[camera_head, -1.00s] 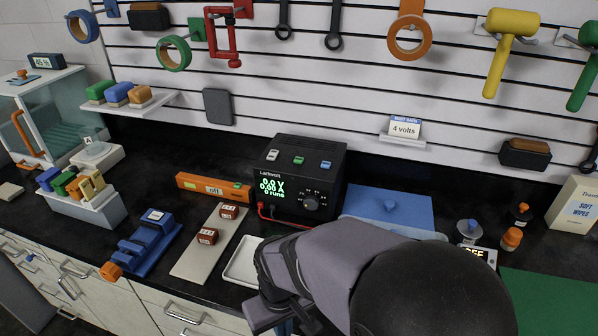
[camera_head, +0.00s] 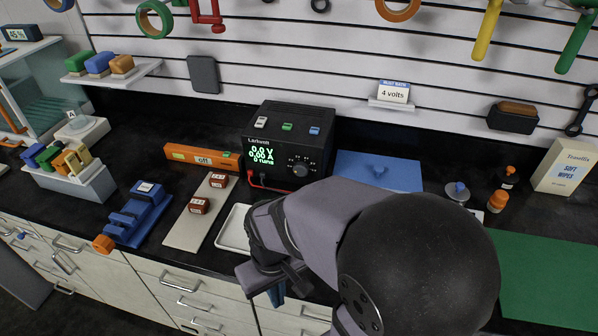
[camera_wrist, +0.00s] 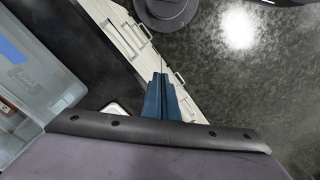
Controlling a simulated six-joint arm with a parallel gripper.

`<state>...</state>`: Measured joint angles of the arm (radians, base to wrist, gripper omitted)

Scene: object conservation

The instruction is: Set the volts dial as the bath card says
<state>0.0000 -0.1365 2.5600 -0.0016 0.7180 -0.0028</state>
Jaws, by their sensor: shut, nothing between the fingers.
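The black power supply (camera_head: 284,150) stands on the dark bench. Its green display reads 0.0 V, 0.00 A and 0 runs, and its round dial (camera_head: 300,169) is on the front right. The bath card (camera_head: 394,91) on a small wall shelf reads "4 volts". My gripper (camera_head: 276,296) hangs in front of the bench's front edge, well short of the dial. In the wrist view its blue fingers (camera_wrist: 162,98) are together with nothing between them, pointing down past drawer fronts.
A white tray (camera_head: 233,240) lies on the bench beside my arm. A blue clamp (camera_head: 135,219), a grey strip with two small red-brown blocks, and an orange bar (camera_head: 200,156) marked "off" lie to the left. A blue-lidded bath (camera_head: 380,172) and bottles (camera_head: 498,201) stand to the right.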

